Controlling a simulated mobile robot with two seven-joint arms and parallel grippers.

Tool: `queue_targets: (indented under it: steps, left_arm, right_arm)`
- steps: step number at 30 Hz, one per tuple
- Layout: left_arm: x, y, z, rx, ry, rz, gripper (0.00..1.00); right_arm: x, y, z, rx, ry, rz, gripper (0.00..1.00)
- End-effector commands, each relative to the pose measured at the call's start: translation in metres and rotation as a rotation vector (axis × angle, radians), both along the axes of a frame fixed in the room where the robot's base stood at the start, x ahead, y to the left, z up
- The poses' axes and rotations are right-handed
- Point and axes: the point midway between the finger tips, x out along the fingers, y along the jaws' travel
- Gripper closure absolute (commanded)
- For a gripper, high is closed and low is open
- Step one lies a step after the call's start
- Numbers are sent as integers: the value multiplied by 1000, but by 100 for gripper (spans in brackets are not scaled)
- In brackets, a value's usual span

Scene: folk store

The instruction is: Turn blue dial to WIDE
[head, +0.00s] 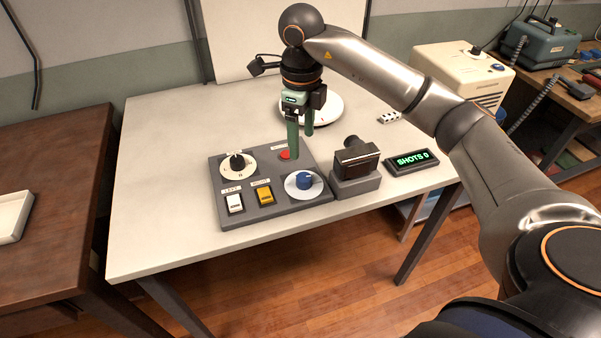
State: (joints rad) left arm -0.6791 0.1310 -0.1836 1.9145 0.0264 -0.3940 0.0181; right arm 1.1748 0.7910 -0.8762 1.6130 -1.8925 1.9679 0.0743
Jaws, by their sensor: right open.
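The blue dial (304,181) sits on a white disc at the front right of a dark grey control panel (250,214) on the white table. The marks around the dial are too small to read, so I cannot tell its setting. My right gripper (301,145) hangs pointing down over the back right of the panel, behind the dial and apart from it. Its green fingers are open with nothing seen between them. One finger is close to the red button (285,154); I cannot tell whether they touch. My left gripper is not in view.
The panel also has a black dial (237,162), a white switch (235,203) and a yellow switch (265,195). Right of it stand a camera (356,157) on a grey block and a display (412,161) reading "SHOTS 0". A round white plate (328,107) lies behind the gripper.

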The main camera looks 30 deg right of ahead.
Motion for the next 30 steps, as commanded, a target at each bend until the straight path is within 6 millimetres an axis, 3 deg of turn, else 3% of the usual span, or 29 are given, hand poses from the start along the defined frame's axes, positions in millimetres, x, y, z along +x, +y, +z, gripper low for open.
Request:
queue_targets:
  steps: [5,15,21,30]
  left_arm:
    - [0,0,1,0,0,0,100]
    - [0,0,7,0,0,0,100]
    - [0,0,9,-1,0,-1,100]
    - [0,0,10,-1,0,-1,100]
  right_arm:
    - [0,-6,-10,-22,2,-10,24]
    - [1,-8,-77,-18,4,-8,24]
    - [2,-9,-108,-16,2,-6,24]
    - [4,-9,-122,-16,-1,-6,24]
